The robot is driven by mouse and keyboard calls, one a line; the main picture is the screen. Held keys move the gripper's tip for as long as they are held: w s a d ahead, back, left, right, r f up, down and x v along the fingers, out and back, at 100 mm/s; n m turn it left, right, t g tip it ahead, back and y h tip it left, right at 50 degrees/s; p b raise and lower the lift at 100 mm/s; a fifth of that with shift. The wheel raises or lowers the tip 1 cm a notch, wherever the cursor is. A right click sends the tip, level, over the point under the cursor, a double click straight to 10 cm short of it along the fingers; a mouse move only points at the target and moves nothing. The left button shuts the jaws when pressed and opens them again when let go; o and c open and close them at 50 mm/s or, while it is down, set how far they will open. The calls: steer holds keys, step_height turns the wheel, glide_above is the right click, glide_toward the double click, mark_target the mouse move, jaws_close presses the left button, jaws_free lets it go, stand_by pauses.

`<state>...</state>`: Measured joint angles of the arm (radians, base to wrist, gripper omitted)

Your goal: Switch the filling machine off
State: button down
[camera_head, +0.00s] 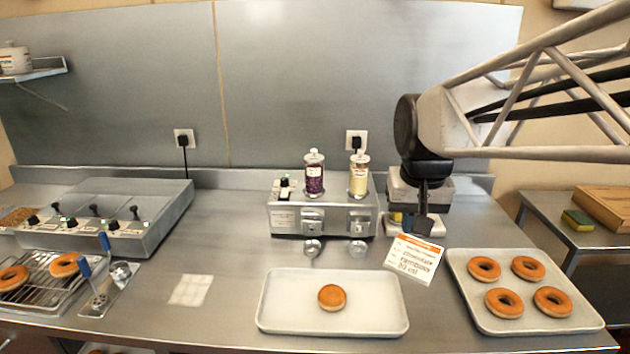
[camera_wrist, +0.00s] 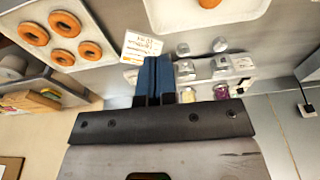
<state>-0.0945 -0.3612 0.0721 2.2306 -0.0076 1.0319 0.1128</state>
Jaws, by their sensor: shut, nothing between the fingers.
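The filling machine (camera_head: 297,222) is a low metal box at the back middle of the counter. Two jars stand on it, one purple (camera_head: 314,180) and one cream (camera_head: 359,180). A small block with dark switches (camera_head: 285,188) sits at its top left; its setting is too small to read. Two nozzles hang at its front over small cups. My gripper (camera_head: 424,226) is shut and empty, pointing down to the right of the machine and apart from it. In the wrist view, the shut blue fingers (camera_wrist: 154,66) show beside the machine (camera_wrist: 228,66), which appears upside down.
A white tray (camera_head: 385,318) with one bun lies in front; a tray (camera_head: 530,327) with several ring doughnuts lies right. Another appliance (camera_head: 440,192) stands behind my gripper. A fryer-like unit (camera_head: 150,195) is at left.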

steer(key=w+a+r, duration=0.3)
steer(key=w+a, duration=0.2)
steer(key=w, duration=0.6)
steer(key=g, duration=0.2)
glide_above(283, 194)
step_height(283, 194, down, 4)
steer(key=shift+s+f, duration=0.1)
steer(key=shift+f, duration=0.15)
step_height(283, 194, down, 14)
steer(key=shift+r, duration=0.15)
stand_by(0.4)
